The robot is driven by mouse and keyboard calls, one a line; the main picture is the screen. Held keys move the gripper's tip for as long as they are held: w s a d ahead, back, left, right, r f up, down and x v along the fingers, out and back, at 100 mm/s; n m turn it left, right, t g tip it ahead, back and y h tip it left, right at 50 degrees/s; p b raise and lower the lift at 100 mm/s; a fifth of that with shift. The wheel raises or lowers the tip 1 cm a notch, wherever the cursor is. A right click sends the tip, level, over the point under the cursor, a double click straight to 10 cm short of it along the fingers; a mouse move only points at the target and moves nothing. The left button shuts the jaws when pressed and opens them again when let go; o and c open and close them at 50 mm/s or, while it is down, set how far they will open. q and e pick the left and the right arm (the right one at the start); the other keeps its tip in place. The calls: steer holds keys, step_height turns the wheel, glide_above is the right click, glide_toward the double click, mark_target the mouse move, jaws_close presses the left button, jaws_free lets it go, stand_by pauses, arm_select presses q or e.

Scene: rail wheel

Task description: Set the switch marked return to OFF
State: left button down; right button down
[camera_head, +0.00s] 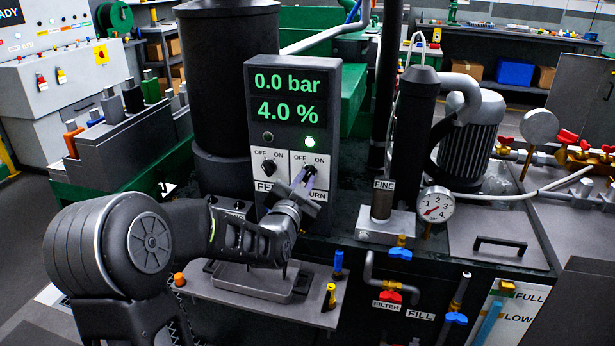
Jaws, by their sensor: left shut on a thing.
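The grey control box (253,100) shows 0.0 bar and 4.0 % in green. Two rotary switches sit on its lower front, each between OFF on the left and ON on the right. The return switch (309,172) is the right one; its label is partly hidden, with only "URN" readable. The lamp (309,142) above it is lit green. My left gripper (307,183) is shut on the return switch knob, which hides part of it; its exact angle is hard to tell. My right gripper is not in view.
The feed switch (268,167) is close on the left, under a dark lamp (267,136). A black cylinder (408,130) and a pressure gauge (437,205) stand to the right. A grey tray (255,284) lies on the shelf below my left arm.

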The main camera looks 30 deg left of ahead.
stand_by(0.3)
arm_select(q)
steer(key=n+b, duration=0.3)
steer(key=shift+f+b, duration=0.2)
steer(key=shift+b, duration=0.15)
steer(key=shift+r+n+b, duration=0.15)
steer(key=shift+n+b, duration=0.3)
steer(key=shift+n, duration=0.35)
